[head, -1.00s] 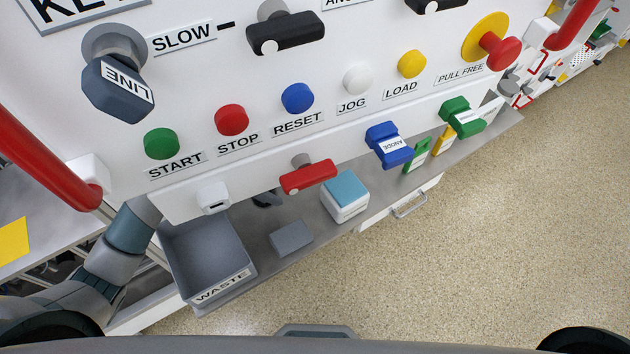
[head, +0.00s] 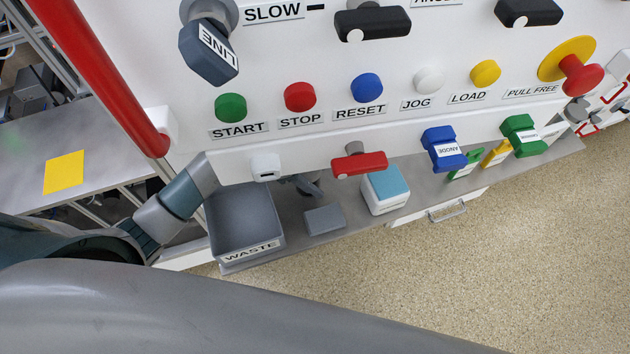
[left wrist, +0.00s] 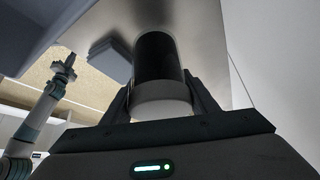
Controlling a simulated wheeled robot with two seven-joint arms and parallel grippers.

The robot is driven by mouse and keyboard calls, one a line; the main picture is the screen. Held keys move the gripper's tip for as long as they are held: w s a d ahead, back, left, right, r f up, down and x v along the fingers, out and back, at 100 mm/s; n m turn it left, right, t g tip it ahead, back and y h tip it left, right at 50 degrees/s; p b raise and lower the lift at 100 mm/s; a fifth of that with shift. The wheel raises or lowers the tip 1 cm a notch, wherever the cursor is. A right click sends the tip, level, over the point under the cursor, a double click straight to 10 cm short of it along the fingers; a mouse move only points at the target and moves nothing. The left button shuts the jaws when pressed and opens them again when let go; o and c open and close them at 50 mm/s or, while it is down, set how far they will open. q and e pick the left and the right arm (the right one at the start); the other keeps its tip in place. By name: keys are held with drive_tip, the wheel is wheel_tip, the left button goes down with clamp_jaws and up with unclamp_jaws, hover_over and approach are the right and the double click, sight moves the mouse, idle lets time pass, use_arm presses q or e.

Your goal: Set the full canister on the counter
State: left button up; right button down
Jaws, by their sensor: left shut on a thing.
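In the left wrist view my left gripper (left wrist: 160,92) is shut on a canister (left wrist: 158,58) with a dark body and a white end; one finger is on each side of it. In the head view only dark parts of my left gripper (head: 305,184) show below the panel; the canister is hidden there. The grey metal counter (head: 405,205) runs under the panel, and its surface also shows beyond the canister in the wrist view (left wrist: 205,40). I cannot tell whether the canister touches it. What seems my right gripper (left wrist: 64,70) is small at the left; its jaws are unclear.
On the counter stand a grey WASTE bin (head: 245,254), a grey block (head: 325,219) and a white box with blue top (head: 386,190). A red handle (head: 358,164) and blue ANODE clamp (head: 443,148) hang above. Bare counter lies right of the white box.

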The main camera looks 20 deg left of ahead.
sight(315, 184)
use_arm(q)
wheel_tip(315, 184, down, 3)
drive_tip(key=shift+r+p, duration=0.1)
drive_tip(key=shift+p, duration=0.2)
drive_tip(key=shift+f, duration=0.3)
drive_tip(key=shift+f, duration=0.15)
drive_tip(key=o, duration=1.4)
drive_tip(key=b+v, duration=0.1)
drive_tip(key=v, duration=0.5)
drive_tip(key=shift+a+r+b, duration=0.15)
drive_tip(key=shift+r+b, duration=0.15)
drive_tip(key=shift+r, duration=0.1)
drive_tip(key=shift+s+a+r, duration=0.1)
drive_tip(key=shift+a+r, duration=0.15)
drive_tip(key=shift+r, duration=0.15)
